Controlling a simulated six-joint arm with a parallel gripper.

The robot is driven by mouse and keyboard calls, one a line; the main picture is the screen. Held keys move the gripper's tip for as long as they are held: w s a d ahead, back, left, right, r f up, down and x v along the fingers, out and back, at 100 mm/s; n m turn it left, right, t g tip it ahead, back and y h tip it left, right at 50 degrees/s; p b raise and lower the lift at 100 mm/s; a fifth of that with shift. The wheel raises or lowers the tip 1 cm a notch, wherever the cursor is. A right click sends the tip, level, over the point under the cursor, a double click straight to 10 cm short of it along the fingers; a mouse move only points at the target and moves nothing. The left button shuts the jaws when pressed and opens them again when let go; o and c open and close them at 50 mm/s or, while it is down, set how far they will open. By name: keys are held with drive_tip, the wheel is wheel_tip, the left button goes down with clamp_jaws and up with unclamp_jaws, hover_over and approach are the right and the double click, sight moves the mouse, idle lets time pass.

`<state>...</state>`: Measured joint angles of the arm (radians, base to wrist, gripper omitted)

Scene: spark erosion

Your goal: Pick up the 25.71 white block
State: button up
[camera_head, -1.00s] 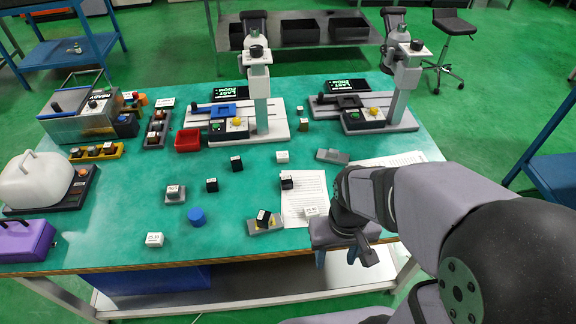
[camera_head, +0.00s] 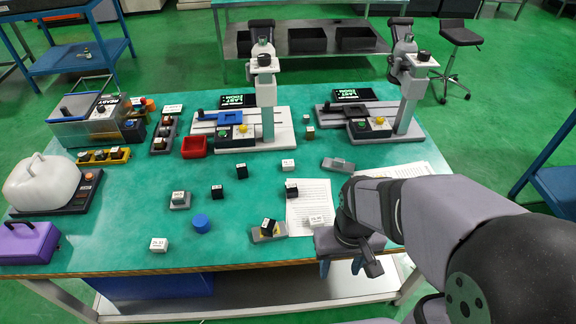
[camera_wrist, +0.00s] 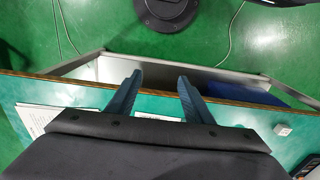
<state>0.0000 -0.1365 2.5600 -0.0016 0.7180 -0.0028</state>
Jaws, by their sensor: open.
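A white block (camera_head: 159,245) with a dark printed label stands near the table's front left edge. It also seems to show at the right of the wrist view (camera_wrist: 282,129). A second white block (camera_head: 316,221) stands on a paper sheet, and a third white block (camera_head: 288,165) is farther back. Their labels are too small to read surely, so I cannot tell which is 25.71. My gripper (camera_head: 341,268) is over the table's front edge, right of all three blocks. In the wrist view, its blue fingers (camera_wrist: 159,80) are apart with nothing between them.
Several dark blocks, a blue cylinder (camera_head: 201,223) and grey holders (camera_head: 338,164) stand on the green table (camera_head: 110,215). A red bin (camera_head: 194,147) and two measuring stands (camera_head: 268,115) are behind. A purple case (camera_head: 28,243) is at left. The front middle is mostly clear.

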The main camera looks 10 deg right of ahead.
drive_tip(key=shift+o, duration=1)
drive_tip(key=t, duration=0.7)
approach(288, 165)
drive_tip(key=s, duration=0.4)
drive_tip(key=s+d+f, duration=0.1)
drive_tip(key=s, duration=0.4)
drive_tip(key=s+d, duration=0.1)
drive_tip(key=s, duration=0.3)
drive_tip(key=shift+s+d+f+b, duration=0.15)
drive_tip(key=shift+s+f+b, duration=0.15)
drive_tip(key=shift+s+b, duration=0.05)
drive_tip(key=w+f+t, duration=0.1)
drive_tip(key=w, duration=0.2)
drive_tip(key=w+a+f+t, duration=0.1)
drive_tip(key=w+t, duration=0.1)
drive_tip(key=w, duration=0.2)
drive_tip(key=w+a+f+t, duration=0.1)
drive_tip(key=w+t, duration=0.1)
drive_tip(key=w, duration=0.1)
drive_tip(key=shift+w+a+f, duration=0.15)
drive_tip(key=shift+w+a, duration=0.05)
drive_tip(key=shift+w, duration=0.2)
drive_tip(key=shift+w+a+t, duration=0.1)
drive_tip(key=shift+w+t, duration=0.45)
drive_tip(key=shift+t, duration=0.25)
drive_tip(key=shift+w+f, duration=0.1)
drive_tip(key=shift+x, duration=0.95)
